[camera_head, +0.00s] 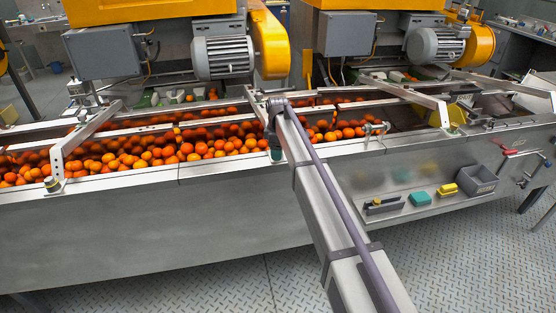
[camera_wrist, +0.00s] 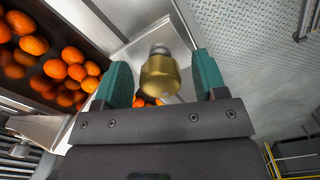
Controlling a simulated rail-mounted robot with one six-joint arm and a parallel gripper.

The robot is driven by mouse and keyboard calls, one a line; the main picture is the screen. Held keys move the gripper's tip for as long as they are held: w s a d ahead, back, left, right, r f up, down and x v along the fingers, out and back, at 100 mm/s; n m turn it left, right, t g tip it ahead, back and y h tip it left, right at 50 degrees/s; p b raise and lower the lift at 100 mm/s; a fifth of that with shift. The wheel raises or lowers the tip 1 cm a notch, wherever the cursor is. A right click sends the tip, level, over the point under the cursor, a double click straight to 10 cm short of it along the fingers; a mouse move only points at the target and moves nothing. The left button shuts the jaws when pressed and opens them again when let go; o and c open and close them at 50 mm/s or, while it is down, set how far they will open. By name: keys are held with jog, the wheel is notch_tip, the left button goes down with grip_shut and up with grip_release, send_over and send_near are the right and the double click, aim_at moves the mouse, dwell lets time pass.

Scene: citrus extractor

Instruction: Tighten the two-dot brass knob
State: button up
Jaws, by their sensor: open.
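A brass knob (camera_wrist: 160,78) shows in the wrist view on a metal post at a pale metal plate. My gripper (camera_wrist: 162,66) is open, with one teal finger on each side of the knob. A gap shows between the knob and each finger. No dots are visible on the knob's face. In the head view my gripper (camera_head: 276,152) is at the trough's front rail, and its arm hides the knob there. Another brass knob (camera_head: 52,184) sits at the left bracket's foot in the head view; its markings are too small to read.
The long trough holds many oranges (camera_head: 150,150) behind the rail. Slanted metal bars (camera_head: 85,135) cross it. A red handle (camera_head: 504,147) is farther right.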

jog(key=shift+c, duration=0.4)
jog(key=c, duration=0.8)
jog(key=shift+c, duration=0.2)
jog(key=shift+m, duration=0.5)
